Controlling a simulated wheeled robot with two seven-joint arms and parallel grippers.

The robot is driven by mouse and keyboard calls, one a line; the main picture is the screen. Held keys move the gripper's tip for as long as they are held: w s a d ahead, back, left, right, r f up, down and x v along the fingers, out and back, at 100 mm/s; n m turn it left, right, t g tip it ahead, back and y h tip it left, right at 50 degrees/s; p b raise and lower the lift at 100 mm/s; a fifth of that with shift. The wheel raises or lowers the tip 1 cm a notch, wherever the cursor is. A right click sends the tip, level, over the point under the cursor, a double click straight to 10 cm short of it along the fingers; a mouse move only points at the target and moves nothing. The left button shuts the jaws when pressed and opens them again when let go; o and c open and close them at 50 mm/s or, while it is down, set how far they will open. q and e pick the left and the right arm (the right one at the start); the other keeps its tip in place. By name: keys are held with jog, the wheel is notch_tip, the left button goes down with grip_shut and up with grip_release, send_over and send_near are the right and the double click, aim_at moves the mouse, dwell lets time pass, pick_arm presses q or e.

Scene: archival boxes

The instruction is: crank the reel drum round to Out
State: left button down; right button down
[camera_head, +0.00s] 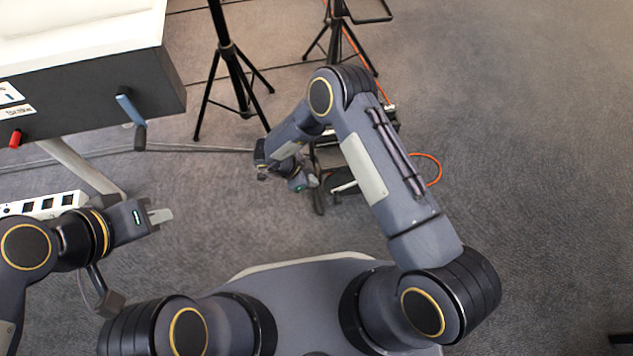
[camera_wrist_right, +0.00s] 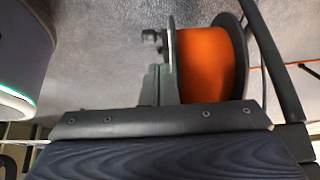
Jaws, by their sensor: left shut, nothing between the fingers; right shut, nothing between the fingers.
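A dark box (camera_head: 95,98) at the upper left of the head view has a blue crank arm (camera_head: 128,108) with a black handle (camera_head: 140,137) hanging from it. Its small label (camera_head: 17,112) is too blurred to read surely. My left gripper (camera_head: 160,215) is shut and empty, below and right of that handle and apart from it. My right gripper (camera_wrist_right: 160,84) is shut and empty in the right wrist view. An orange reel drum (camera_wrist_right: 206,64) with black flanges shows just beyond its fingers, with a dark knob (camera_wrist_right: 151,37) on its left; contact cannot be told.
Black tripod stands (camera_head: 232,75) rise behind my right wrist. An orange cable (camera_head: 433,160) lies on the carpet right of my right arm. The right-hand floor is mostly clear.

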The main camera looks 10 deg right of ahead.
jog(key=b, duration=0.4)
send_near(336, 194)
jog(key=x, duration=0.5)
jog(key=shift+a, duration=0.1)
jog(key=shift+d+f, duration=0.4)
jog(key=shift+f, duration=0.05)
jog(key=shift+s, duration=0.1)
